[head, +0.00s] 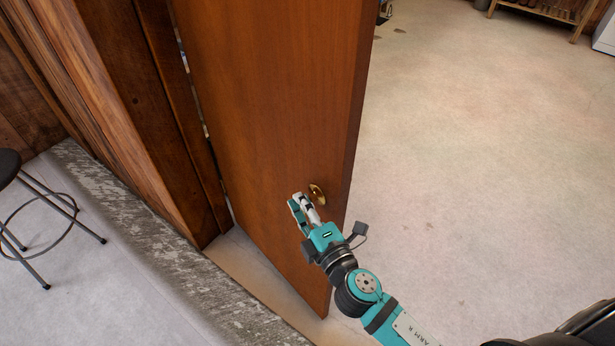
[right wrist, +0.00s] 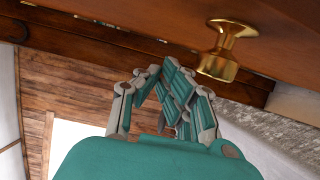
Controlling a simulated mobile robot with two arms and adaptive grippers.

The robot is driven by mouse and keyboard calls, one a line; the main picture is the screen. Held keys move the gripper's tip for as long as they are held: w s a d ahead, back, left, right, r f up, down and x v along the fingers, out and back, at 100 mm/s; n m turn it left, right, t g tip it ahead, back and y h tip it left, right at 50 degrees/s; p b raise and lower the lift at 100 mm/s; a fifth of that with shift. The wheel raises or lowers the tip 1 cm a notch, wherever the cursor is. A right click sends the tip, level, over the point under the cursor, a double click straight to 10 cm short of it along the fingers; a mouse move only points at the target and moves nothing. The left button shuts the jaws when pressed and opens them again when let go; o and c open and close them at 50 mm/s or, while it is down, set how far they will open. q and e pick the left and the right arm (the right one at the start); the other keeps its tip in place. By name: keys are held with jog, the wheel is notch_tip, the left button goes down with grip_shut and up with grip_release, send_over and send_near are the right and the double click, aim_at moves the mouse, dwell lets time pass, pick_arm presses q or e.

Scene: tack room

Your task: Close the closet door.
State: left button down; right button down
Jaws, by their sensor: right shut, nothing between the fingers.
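The closet door (head: 270,110) is a reddish-brown wooden panel standing open, hinged on its left side at the wooden frame. A brass knob (head: 317,194) sits low on its face near the right edge. My right gripper (head: 301,203) is shut and empty, just left of the knob and close to the door face. In the right wrist view, the gripper fingers (right wrist: 168,88) are together beside the brass knob (right wrist: 225,50), with the door surface (right wrist: 120,12) along the top. Whether the fingers touch the door is unclear. My left gripper is not in view.
A grey stone-like threshold strip (head: 150,240) runs along the lower left. A dark stool (head: 35,215) stands beyond it at the left. Pale floor (head: 470,150) is open to the right, with a wooden rack (head: 545,12) at the far back.

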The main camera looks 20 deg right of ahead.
aim_at(308, 182)
jog(key=shift+w+d+p, duration=0.25)
jog(key=shift+w+d, duration=0.2)
jog(key=shift+w, duration=0.45)
jog(key=shift+w+d+p, duration=0.2)
jog(key=shift+w+d, duration=0.3)
jog(key=shift+w, duration=0.4)
jog(key=shift+w+d+p, duration=0.25)
jog(key=shift+w+d, duration=0.2)
jog(key=shift+w, duration=0.45)
